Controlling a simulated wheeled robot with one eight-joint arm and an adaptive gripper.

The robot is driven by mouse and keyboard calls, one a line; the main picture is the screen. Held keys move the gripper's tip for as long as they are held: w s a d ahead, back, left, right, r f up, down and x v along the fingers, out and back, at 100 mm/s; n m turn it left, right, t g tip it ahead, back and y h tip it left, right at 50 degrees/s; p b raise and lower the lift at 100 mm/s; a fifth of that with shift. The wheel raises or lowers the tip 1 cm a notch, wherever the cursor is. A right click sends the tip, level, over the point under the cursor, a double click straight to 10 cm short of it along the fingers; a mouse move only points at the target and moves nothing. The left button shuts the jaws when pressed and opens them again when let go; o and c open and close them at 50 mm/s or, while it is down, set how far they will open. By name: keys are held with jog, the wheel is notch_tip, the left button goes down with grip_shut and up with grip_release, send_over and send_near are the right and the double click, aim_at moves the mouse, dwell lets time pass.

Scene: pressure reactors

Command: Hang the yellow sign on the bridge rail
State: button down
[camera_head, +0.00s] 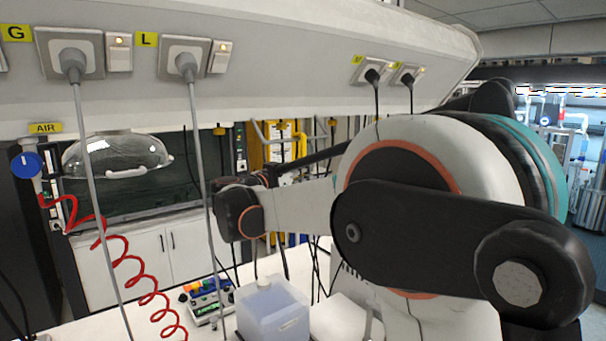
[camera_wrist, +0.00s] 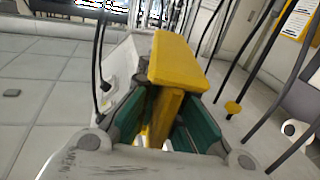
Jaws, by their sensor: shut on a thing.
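In the wrist view, my gripper (camera_wrist: 165,118) is shut on the yellow sign (camera_wrist: 180,62). The sign stands up between the green finger pads, and its broad yellow top edge faces the camera. Its lower part is partly hidden between the fingers. In the head view, my arm crosses the right half and I cannot make out the gripper or the held sign. An overhead bridge panel (camera_head: 270,95) with sockets spans the top of the head view. I cannot clearly pick out its rail in either view.
Grey cables and a coiled red air hose (camera_head: 127,270) hang in front of the bench. A clear container (camera_head: 272,310) and a small device with coloured knobs (camera_head: 207,300) stand on the white bench. In the wrist view, several dark cables (camera_wrist: 232,60) run close to the sign.

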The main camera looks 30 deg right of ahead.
jog(key=c, duration=1.7)
grip_release()
jog(key=shift+s+a, duration=0.1)
jog(key=shift+a, duration=0.05)
